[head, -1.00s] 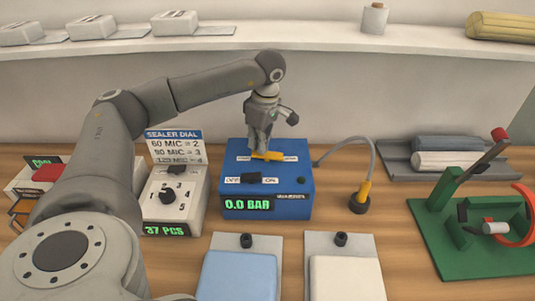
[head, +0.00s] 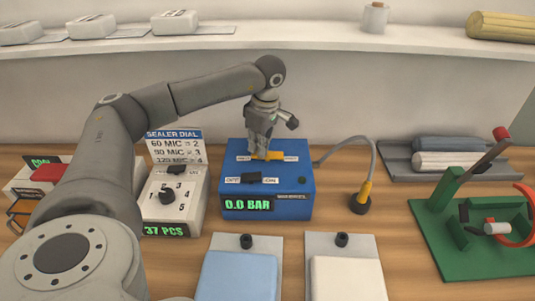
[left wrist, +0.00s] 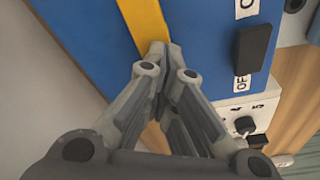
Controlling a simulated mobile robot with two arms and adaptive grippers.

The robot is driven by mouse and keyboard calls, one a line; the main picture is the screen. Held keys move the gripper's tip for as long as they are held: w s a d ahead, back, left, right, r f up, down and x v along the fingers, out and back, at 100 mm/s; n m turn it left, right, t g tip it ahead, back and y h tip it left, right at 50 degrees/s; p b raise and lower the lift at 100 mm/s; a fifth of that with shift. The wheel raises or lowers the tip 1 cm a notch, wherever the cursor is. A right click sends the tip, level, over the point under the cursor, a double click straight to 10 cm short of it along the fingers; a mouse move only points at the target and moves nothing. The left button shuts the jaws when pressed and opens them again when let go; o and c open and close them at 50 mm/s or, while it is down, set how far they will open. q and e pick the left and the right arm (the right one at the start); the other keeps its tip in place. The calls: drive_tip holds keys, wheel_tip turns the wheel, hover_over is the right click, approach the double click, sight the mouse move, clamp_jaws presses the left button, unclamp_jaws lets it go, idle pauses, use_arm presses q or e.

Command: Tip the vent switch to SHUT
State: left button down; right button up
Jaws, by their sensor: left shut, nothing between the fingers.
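The blue pump box (head: 237,206) stands in the middle of the bench, its display reading 0.0 BAR. A yellow switch (head: 273,156), apparently the vent switch, is on the rear of its top between white labels too small to read. It also shows as a yellow bar in the left wrist view (left wrist: 143,20). My left gripper (head: 259,156) is shut and empty, pointing down with its fingertips right at the yellow switch; contact is hard to tell. The fingers hide the switch's left part. A black OFF/ON rocker (head: 251,178) sits nearer the front; it also shows in the left wrist view (left wrist: 253,48). My right gripper is out of view.
A white sealer dial box (head: 191,213) stands just left of the blue box. Two trays with blue (head: 240,275) and white (head: 345,278) pads lie in front. A green fixture (head: 470,255) stands far right.

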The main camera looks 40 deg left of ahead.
use_arm(q)
drive_tip(key=shift+s+f, duration=0.1)
drive_tip(key=shift+w+d+r+p, duration=0.1)
drive_tip(key=shift+w+r+p, duration=0.1)
drive_tip(key=shift+r+p, duration=0.7)
wheel_tip(320, 180, up, 5)
drive_tip(key=p, duration=0.4)
drive_tip(key=shift+s, duration=0.1)
